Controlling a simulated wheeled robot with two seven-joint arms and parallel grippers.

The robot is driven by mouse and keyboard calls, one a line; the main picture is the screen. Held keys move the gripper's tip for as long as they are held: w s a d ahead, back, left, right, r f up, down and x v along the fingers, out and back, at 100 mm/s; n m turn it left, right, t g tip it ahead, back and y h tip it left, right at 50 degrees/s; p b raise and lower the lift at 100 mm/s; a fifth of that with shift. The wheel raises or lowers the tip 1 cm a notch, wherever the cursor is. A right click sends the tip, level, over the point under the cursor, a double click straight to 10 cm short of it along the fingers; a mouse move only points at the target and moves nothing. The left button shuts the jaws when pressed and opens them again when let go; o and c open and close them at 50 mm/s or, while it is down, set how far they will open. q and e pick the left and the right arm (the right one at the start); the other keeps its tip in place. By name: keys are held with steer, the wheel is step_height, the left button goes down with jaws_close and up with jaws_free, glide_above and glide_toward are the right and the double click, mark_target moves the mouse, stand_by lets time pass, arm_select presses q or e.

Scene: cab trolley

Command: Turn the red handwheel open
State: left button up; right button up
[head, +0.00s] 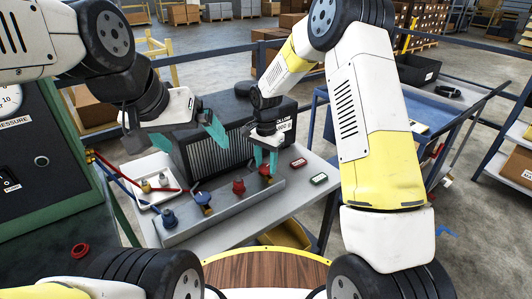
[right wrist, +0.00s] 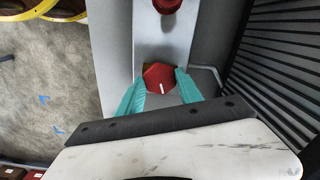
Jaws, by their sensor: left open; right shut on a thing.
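A red handwheel (head: 265,170) stands on the grey rail (head: 225,212), at its right end. My right gripper (head: 265,158) reaches down over it. In the right wrist view the red handwheel (right wrist: 160,78), with a white mark on its top, sits between the teal fingers, which are shut on it. A second red handwheel (head: 239,187) stands to its left on the rail, and it also shows at the top of the right wrist view (right wrist: 167,5). My left gripper (head: 182,145) is open and empty, with its fingers wide apart, above the table behind the rail.
Blue handwheels (head: 203,198) stand further left on the rail. A dark finned unit (head: 215,140) stands behind. A white tray (head: 150,172) with small fittings lies at left. Two small plates, one red (head: 299,163) and one green (head: 319,179), lie right.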

mark_target(266, 167)
steer(key=n, duration=0.7)
steer(key=shift+r, duration=0.1)
steer(key=n, duration=0.7)
steer(key=shift+n, duration=0.3)
steer(key=o, duration=1.4)
steer(key=shift+c, duration=0.2)
steer(key=shift+r, duration=3.9)
